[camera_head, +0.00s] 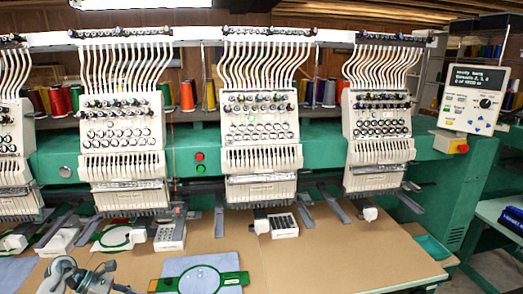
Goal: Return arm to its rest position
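Part of my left arm and gripper (88,279), grey and dark with rounded joints, shows at the bottom left edge. It is over the front of the brown table (300,262), left of a green embroidery hoop (200,280) with light blue cloth. The lower part is cut off by the frame, and I cannot tell whether the fingers are open or shut. I see nothing held in it. My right arm and gripper are not in view.
A green multi-head embroidery machine (195,143) spans the back. White boxes (170,237) (283,226) and another hoop (118,238) sit under its heads. A control panel (473,98) stands at right. The table's right front is clear.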

